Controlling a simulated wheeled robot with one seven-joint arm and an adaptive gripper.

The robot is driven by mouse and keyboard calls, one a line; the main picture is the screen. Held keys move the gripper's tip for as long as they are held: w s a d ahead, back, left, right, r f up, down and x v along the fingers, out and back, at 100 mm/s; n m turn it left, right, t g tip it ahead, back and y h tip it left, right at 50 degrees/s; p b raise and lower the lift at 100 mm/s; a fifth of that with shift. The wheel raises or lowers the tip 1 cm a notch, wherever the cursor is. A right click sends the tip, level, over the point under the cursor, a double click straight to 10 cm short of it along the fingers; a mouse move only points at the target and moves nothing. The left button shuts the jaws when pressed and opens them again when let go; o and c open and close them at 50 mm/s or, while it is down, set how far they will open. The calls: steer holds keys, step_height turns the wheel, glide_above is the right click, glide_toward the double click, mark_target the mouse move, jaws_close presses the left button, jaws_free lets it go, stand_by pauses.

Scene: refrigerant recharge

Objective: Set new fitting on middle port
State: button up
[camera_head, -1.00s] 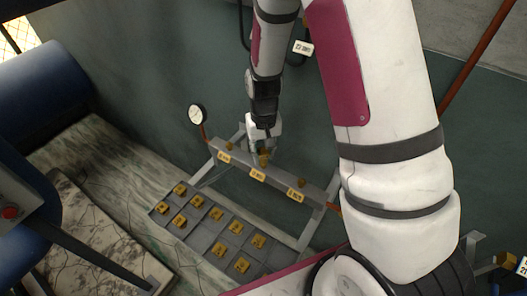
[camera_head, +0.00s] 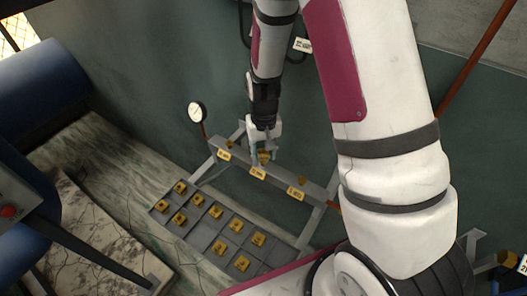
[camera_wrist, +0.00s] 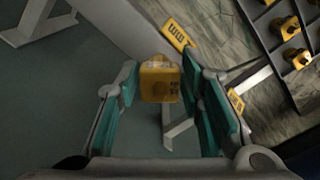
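A yellow fitting (camera_head: 264,155) sits at the middle of the grey rail (camera_head: 282,178), above the middle yellow label (camera_head: 258,174). In the wrist view the fitting (camera_wrist: 160,80) is a yellow block with a rounded top and dark marking. My gripper (camera_head: 265,160) is at the middle port with its fingers on both sides of the fitting. In the wrist view the teal pads of my gripper (camera_wrist: 160,88) stand apart, with a small gap on each side of the fitting. The port under the fitting is hidden.
A grey divided tray (camera_head: 200,236) with several yellow fittings and an empty compartment lies below the rail. Smaller brass pieces stand at the left port (camera_head: 231,143) and right port (camera_head: 301,180). A round gauge (camera_head: 197,112) rises left of the rail.

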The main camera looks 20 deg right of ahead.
steer(key=shift+o, duration=0.7)
step_height(320, 180, up, 12)
steer(key=shift+r, duration=0.1)
steer(key=shift+r+p, duration=1.15)
steer(key=shift+r, duration=1.8)
